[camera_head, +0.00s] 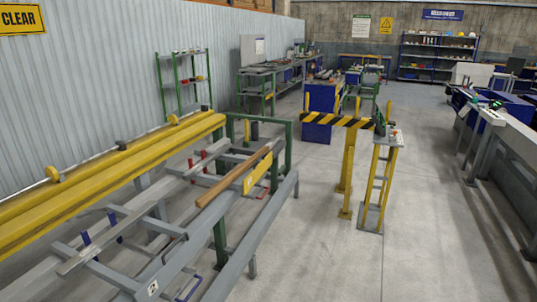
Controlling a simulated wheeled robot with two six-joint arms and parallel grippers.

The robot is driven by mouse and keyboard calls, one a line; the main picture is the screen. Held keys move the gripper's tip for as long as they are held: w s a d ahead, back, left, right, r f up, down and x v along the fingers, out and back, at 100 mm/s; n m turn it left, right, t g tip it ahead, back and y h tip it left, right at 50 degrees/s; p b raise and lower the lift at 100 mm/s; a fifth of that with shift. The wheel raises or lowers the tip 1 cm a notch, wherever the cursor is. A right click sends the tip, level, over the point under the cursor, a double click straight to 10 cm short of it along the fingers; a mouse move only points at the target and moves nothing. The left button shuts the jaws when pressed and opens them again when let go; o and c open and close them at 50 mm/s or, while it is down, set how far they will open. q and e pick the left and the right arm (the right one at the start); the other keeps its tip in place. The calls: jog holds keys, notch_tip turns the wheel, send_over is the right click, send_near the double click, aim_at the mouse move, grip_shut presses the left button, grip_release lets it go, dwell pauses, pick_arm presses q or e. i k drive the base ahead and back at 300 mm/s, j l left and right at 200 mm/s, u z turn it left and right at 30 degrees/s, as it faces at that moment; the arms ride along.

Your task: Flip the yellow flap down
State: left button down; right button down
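A yellow flap (257,173) stands raised and tilted near the far end of the grey runout table (240,262), on its right side. It looks like a small flat plate and sits next to a long brown bar (232,177) that runs along the table. The flap's hinge is too small to make out. Neither of my grippers is in view.
Long yellow beams (120,165) run along the table's left side. A black-and-yellow striped barrier (337,120) and a yellow stand (377,185) are beyond the table's right side. Open grey floor (320,260) lies right of the table. A workbench (505,130) is at far right.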

aim_at(257, 171)
jog(key=i+l, duration=0.25)
jog(key=i, duration=0.2)
jog(key=i+l, duration=0.2)
jog(key=i, duration=0.3)
jog(key=i+l, duration=0.25)
jog(key=i, duration=0.2)
jog(key=i+l, duration=0.25)
jog(key=i, duration=0.25)
jog(key=i+l, duration=0.15)
jog(key=i, duration=0.4)
jog(key=i+l, duration=0.15)
jog(key=i, duration=0.4)
jog(key=i+j, duration=0.4)
jog(key=j, duration=0.2)
